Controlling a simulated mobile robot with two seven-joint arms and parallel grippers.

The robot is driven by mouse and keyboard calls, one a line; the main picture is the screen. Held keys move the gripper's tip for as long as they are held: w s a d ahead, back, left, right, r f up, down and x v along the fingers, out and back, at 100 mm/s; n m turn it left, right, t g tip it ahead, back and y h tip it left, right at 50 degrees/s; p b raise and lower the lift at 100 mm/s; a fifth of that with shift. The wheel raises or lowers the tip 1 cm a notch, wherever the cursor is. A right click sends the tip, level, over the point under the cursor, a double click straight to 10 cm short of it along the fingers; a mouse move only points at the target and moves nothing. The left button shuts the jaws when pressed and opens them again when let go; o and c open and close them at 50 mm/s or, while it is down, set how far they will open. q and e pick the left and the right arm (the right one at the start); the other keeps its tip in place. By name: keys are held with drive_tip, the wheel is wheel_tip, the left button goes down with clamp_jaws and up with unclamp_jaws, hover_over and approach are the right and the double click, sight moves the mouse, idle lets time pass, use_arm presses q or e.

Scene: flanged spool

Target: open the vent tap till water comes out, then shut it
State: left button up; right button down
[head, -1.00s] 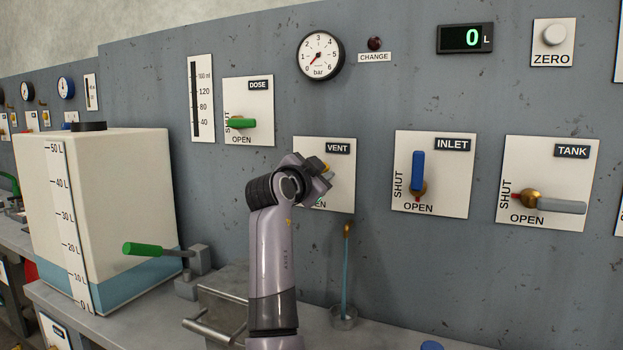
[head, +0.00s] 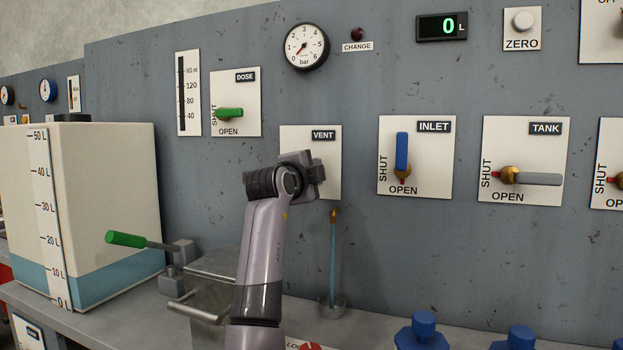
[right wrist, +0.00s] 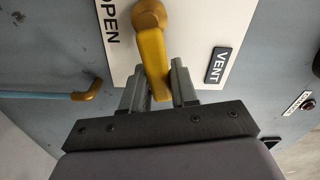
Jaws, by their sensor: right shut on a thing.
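My right gripper (head: 313,174) is at the VENT panel (head: 331,188) in the head view and hides the tap there. The right wrist view shows the yellow vent lever (right wrist: 152,55) between my fingers (right wrist: 157,92), which are shut on it. The lever runs from its round hub roughly level, toward the panel's right side. OPEN (right wrist: 107,20) shows beside the hub. A brass spout (head: 334,214) stands below the panel. A thin blue stream (head: 332,255), looking like water, runs from it into a clear cup (head: 330,306). My left gripper is out of view.
The INLET lever (head: 402,152) points up and the TANK lever (head: 538,179) points right. The green DOSE lever (head: 230,112) points right. A white tank (head: 105,195) and green-handled lever (head: 125,239) stand left. Blue knobs (head: 424,325) are front right. The display (head: 448,27) reads 0 L.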

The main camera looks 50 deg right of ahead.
drive_tip(key=shift+f+m, duration=0.3)
drive_tip(key=shift+m, duration=0.1)
drive_tip(key=shift+f+m+b, duration=0.15)
drive_tip(key=shift+m+b, duration=0.35)
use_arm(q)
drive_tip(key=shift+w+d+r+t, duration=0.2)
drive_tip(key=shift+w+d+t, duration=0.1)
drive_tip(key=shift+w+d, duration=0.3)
use_arm(e)
drive_tip(key=shift+f+m, duration=0.15)
drive_tip(key=shift+m, duration=0.35)
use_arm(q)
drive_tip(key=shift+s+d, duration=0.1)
use_arm(e)
drive_tip(key=c, duration=1)
unclamp_jaws()
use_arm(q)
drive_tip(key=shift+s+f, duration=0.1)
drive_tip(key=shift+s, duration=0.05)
use_arm(e)
drive_tip(key=shift+o, duration=0.2)
